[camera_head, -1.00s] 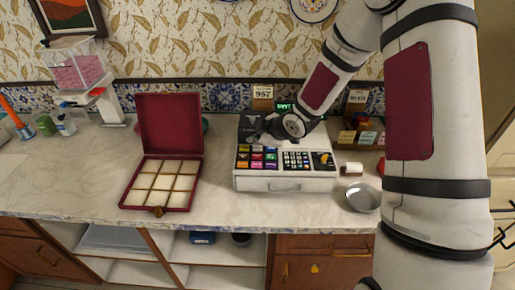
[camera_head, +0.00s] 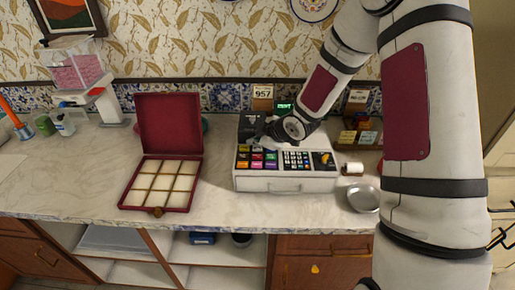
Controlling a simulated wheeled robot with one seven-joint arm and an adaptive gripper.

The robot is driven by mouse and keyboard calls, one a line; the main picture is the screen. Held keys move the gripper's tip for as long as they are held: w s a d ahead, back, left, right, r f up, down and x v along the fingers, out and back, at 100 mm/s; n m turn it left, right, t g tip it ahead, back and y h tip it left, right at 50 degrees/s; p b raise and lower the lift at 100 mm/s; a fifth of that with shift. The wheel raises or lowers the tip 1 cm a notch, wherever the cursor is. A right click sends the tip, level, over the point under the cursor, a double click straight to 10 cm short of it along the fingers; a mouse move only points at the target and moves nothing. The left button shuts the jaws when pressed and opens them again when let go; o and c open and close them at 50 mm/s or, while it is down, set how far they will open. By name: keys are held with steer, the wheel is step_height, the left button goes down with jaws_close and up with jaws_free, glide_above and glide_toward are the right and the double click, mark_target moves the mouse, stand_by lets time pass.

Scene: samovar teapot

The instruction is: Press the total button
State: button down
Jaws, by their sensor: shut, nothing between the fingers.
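A white cash register (camera_head: 250,184) stands on the marble counter, with colored keys (camera_head: 257,160) on its left, a dark number pad (camera_head: 297,159) in the middle and a dark key block with a yellow-orange key (camera_head: 325,158) on its right. Its green-lit display (camera_head: 285,106) shows behind my arm. I cannot read which key is the total button. My gripper (camera_head: 262,138) is over the upper left part of the register, just above the colored keys, and looks shut and empty. Whether it touches a key cannot be told. My wrist hides the register's upper middle.
An open red box (camera_head: 186,184) with cream compartments stands left of the register. A metal bowl (camera_head: 364,198) and a paper roll (camera_head: 352,169) lie to its right. A 957 sign (camera_head: 262,94) stands behind. The counter's left front (camera_head: 70,190) is clear.

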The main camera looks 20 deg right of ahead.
mark_target(256, 149)
steer(key=shift+f, duration=0.35)
stand_by(0.4)
steer(key=shift+r, duration=0.1)
steer(key=shift+r+p, duration=0.35)
steer(key=shift+r, duration=0.35)
steer(key=shift+r+p, duration=1.5)
steer(key=shift+r, duration=1)
